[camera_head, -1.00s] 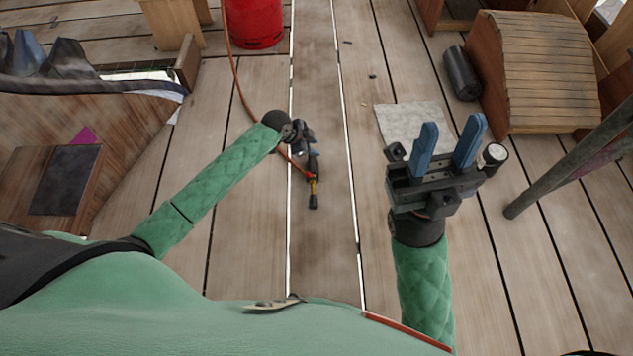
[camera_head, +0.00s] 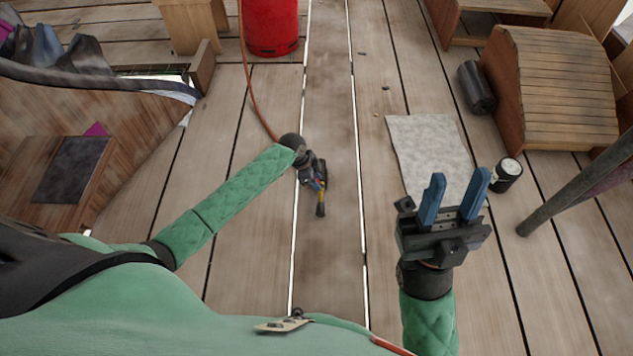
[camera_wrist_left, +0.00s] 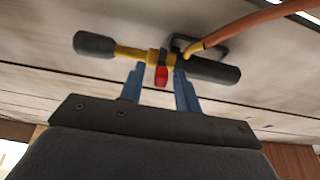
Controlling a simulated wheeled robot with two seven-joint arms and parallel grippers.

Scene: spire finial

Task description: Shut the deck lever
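No part clearly marked as a deck lever can be made out. A torch-like tool with a black handle, yellow neck and small red part lies on the planks; its black end (camera_head: 320,210) shows past my left gripper (camera_head: 316,181), and the yellow neck (camera_wrist_left: 130,53) shows in the left wrist view. There, the blue fingers of my left gripper (camera_wrist_left: 158,86) are apart, one on each side of the red part (camera_wrist_left: 161,76). Contact cannot be told. My right gripper (camera_head: 455,196) is open and empty, with its blue fingers pointing away from me.
An orange hose (camera_head: 250,95) runs from near a red cylinder (camera_head: 270,28) to the tool. A pale mat (camera_head: 425,145), a black can (camera_head: 508,172), a dark roll (camera_head: 477,88) and a slatted wooden box (camera_head: 555,90) are at the right. A grey pole (camera_head: 570,190) slants there.

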